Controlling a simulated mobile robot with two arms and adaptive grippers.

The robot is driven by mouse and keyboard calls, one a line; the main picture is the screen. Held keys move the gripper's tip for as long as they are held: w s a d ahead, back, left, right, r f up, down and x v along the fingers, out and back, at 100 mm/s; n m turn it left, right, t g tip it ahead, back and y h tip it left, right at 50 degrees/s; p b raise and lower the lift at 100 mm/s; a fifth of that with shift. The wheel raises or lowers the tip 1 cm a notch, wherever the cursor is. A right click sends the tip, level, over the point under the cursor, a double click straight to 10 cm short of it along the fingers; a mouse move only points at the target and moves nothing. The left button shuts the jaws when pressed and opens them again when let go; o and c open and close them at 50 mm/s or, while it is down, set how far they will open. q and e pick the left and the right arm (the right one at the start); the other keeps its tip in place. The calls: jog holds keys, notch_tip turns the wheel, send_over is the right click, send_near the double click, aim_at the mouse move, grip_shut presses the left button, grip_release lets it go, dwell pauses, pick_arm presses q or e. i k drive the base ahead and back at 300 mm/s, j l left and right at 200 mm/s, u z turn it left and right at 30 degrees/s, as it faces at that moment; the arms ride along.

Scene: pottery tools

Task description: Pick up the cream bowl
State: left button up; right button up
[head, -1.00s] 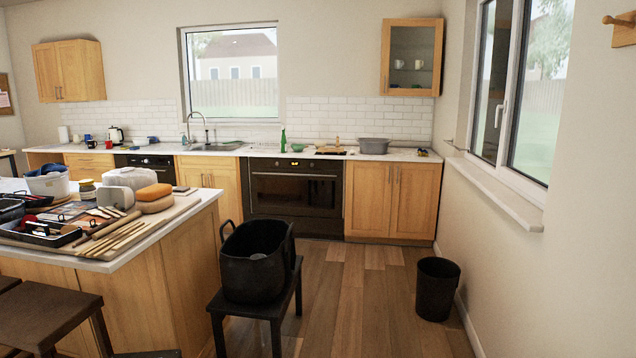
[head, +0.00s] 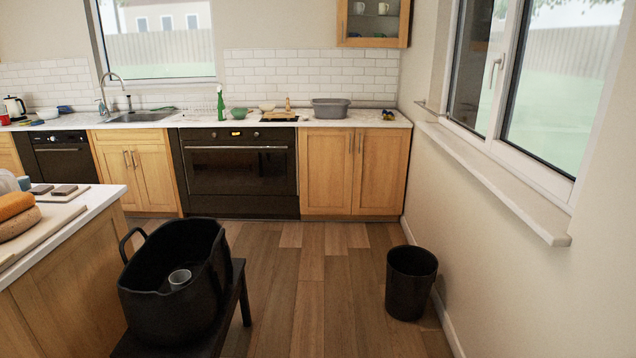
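A small cream bowl (head: 267,107) stands on the back counter in the head view, above the right part of the oven. It sits between a green bowl (head: 239,113) and a small wooden item (head: 288,104). It is far off and small in the picture. Neither of my grippers is in view.
A black tub (head: 145,274) with a grey cup (head: 179,279) in it stands on a dark stool ahead. The island (head: 75,228) is at left. A black bin (head: 411,283) is by the right wall. The wooden floor (head: 310,285) between is clear. A grey basin (head: 331,108) is on the counter.

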aim_at(267, 109)
jog(key=i+z, duration=0.2)
jog(key=i, duration=2.15)
jog(key=i+j+u, duration=0.1)
jog(key=i+u, duration=0.15)
jog(key=i, duration=0.35)
jog(key=i+u, duration=0.2)
jog(key=i, duration=0.35)
jog(key=i+u, duration=0.25)
jog(key=i, duration=0.35)
jog(key=i+l+u, duration=0.2)
jog(key=i, duration=0.35)
jog(key=i+j, duration=0.2)
jog(key=i, duration=0.3)
jog(key=i+j, duration=0.2)
jog(key=i, duration=0.3)
jog(key=i+j, duration=0.2)
jog(key=i, duration=0.3)
jog(key=i+j+u, duration=0.1)
jog(key=i, duration=0.4)
jog(key=j, duration=0.1)
